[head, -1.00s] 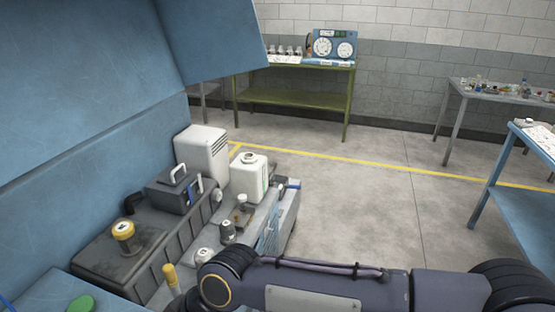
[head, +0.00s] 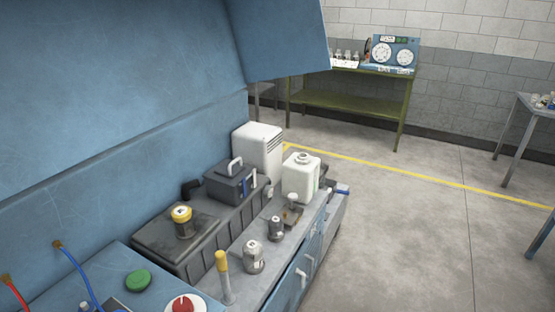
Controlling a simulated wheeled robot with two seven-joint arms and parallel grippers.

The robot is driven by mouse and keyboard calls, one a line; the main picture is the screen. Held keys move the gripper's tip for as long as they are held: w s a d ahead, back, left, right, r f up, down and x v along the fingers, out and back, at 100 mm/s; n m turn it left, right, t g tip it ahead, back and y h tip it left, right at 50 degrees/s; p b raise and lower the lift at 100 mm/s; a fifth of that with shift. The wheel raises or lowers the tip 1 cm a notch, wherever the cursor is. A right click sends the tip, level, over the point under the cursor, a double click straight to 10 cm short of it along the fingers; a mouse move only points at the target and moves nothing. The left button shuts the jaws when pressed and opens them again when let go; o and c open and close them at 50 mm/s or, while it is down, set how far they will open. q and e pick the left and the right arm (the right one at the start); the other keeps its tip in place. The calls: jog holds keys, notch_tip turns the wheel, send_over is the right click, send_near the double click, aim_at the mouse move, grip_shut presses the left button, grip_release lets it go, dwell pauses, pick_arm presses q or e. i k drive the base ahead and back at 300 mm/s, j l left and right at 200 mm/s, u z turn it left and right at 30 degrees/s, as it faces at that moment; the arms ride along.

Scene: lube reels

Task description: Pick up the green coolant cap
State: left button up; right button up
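A round green cap (head: 138,281) lies on a blue surface (head: 113,264) at the lower left of the head view. I take it to be the coolant cap. It looks flat and nothing covers it. A round red and white part (head: 186,304) sits to its right, cut by the bottom edge of the view. Neither of my grippers shows in the head view.
A blue hose (head: 75,270) and a red hose (head: 15,292) rise left of the cap. A yellow-topped rod (head: 223,270), small grey containers (head: 254,256), a white jug (head: 300,178) and a dark block (head: 182,240) stand on the right. A blue wall (head: 110,90) rises behind.

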aim_at(139, 279)
jog(key=z, duration=0.3)
jog(key=u, duration=1.35)
jog(key=k+u, duration=0.1)
jog(key=k, duration=0.55)
jog(key=u, duration=2.25)
jog(key=k+l+u, duration=0.15)
jog(key=l, duration=0.35)
jog(key=k+l+u, duration=0.15)
jog(key=l, duration=0.3)
jog(key=k+l+u, duration=0.15)
jog(key=k+l, duration=0.15)
jog(key=l, duration=0.15)
jog(key=k+l+u, duration=0.15)
jog(key=l, duration=0.25)
jog(key=k+l, duration=0.4)
jog(key=l, duration=0.2)
